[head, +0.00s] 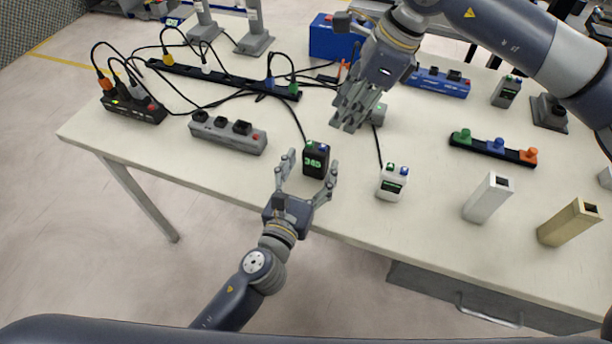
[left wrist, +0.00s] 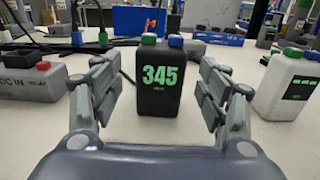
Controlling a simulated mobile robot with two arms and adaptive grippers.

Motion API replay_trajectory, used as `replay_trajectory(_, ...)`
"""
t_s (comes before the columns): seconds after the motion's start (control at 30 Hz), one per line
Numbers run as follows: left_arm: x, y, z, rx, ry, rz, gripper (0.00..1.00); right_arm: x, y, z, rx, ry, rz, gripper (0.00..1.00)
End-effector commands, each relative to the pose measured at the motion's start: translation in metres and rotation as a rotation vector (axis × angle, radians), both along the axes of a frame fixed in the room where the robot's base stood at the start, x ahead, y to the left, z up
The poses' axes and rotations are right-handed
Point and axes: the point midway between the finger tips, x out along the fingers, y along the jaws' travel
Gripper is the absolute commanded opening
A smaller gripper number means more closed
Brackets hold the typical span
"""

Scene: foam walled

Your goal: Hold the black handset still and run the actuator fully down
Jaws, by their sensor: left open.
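The black handset (head: 316,158) stands upright near the table's front edge. It has a green and a blue button on top and a cable behind it. In the left wrist view the handset (left wrist: 158,88) shows the green number 345. My left gripper (head: 309,172) is open, with one finger on each side of the handset; in the left wrist view gaps show between the fingers and its sides. My right gripper (head: 352,110) is above the table behind the handset, pointing down; its fingers overlap, so I cannot tell its opening. I cannot tell which thing is the actuator.
A white handset (head: 393,182) stands to the right of the black one. A grey box with black knobs (head: 228,133) lies to the left. Two grey posts on foot plates (head: 254,40) stand at the back. Cables cross the table. A strip with coloured plugs (head: 493,148) lies right.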

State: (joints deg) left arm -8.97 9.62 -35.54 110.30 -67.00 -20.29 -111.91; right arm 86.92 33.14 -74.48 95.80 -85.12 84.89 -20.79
Motion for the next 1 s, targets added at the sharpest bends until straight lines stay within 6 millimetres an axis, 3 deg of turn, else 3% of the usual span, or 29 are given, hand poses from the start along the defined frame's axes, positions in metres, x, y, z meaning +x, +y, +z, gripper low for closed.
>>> replay_trajectory(0.2, 0.040, -0.013, 0.001, -0.002, -0.002, 0.000, 0.68, 0.000, 0.000, 0.000, 0.000, 0.000, 0.000, 0.33)
replay_trajectory(0.4, 0.064, -0.021, 0.000, -0.003, 0.000, 0.000, 0.68, 0.000, 0.000, 0.000, 0.000, 0.000, 0.000, 0.33)
replay_trajectory(0.83, 0.074, -0.024, 0.000, -0.003, 0.002, -0.001, 0.68, 0.000, 0.000, 0.000, 0.000, 0.000, 0.000, 0.33)
replay_trajectory(0.87, 0.074, -0.024, 0.000, -0.003, 0.001, -0.001, 0.66, 0.000, 0.000, 0.000, 0.000, 0.000, 0.000, 0.33)
replay_trajectory(1.0, 0.074, -0.024, 0.000, -0.003, 0.001, -0.001, 0.34, 0.000, 0.000, 0.000, 0.000, 0.000, 0.000, 0.33)
